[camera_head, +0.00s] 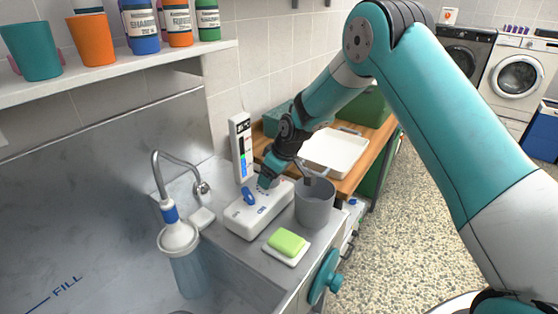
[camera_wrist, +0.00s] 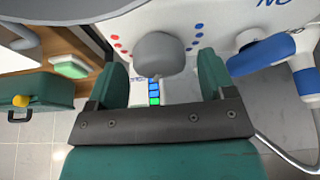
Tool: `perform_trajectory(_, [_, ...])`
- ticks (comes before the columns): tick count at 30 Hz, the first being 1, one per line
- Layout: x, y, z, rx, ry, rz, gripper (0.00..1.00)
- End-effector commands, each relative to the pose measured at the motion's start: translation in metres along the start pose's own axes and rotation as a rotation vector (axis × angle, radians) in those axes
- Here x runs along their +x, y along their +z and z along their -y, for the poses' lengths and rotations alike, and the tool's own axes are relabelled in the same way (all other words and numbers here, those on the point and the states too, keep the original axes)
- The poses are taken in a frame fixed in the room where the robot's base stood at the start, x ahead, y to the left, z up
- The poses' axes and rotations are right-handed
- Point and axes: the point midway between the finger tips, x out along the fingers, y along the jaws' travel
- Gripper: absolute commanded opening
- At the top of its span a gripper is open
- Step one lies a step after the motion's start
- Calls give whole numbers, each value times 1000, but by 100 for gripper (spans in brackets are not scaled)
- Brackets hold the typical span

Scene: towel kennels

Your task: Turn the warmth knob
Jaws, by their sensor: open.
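The warmth knob (camera_wrist: 158,55) is a grey rounded knob on a white control box, with red dots to its left and blue dots to its right in the wrist view. My gripper (camera_wrist: 162,82) is open, with one teal finger on each side of the knob in that view. Gaps show between the fingers and the knob. In the head view my gripper (camera_head: 268,180) is low over the far end of the white control box (camera_head: 243,224) and hides the grey knob. A blue lever knob (camera_head: 249,196) sits beside it on the box; it also shows in the wrist view (camera_wrist: 262,55).
An upright display (camera_head: 240,148) with coloured segments stands behind the box. A grey cup (camera_head: 315,207) stands close at its right, and green soap (camera_head: 287,242) lies in front. A curved tap (camera_head: 172,155) is at left. A teal wheel (camera_head: 325,277) sticks out from the counter front.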

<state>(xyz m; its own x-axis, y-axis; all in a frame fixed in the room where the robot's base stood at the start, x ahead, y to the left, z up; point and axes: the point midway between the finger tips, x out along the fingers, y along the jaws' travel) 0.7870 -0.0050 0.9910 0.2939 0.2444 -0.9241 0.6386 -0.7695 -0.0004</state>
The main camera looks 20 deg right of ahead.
Motion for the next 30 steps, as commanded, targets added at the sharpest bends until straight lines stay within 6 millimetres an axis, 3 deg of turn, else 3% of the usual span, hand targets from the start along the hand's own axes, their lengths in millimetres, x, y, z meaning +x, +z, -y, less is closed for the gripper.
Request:
perform_trajectory(5, [-29,0,-1,0,3,-5,76])
perform_trajectory(18, [-137,0,-1,1,4,-4,76])
perform_trajectory(24, [-163,0,0,-1,1,-2,76])
perform_trajectory(30, [-169,0,0,0,0,0,76])
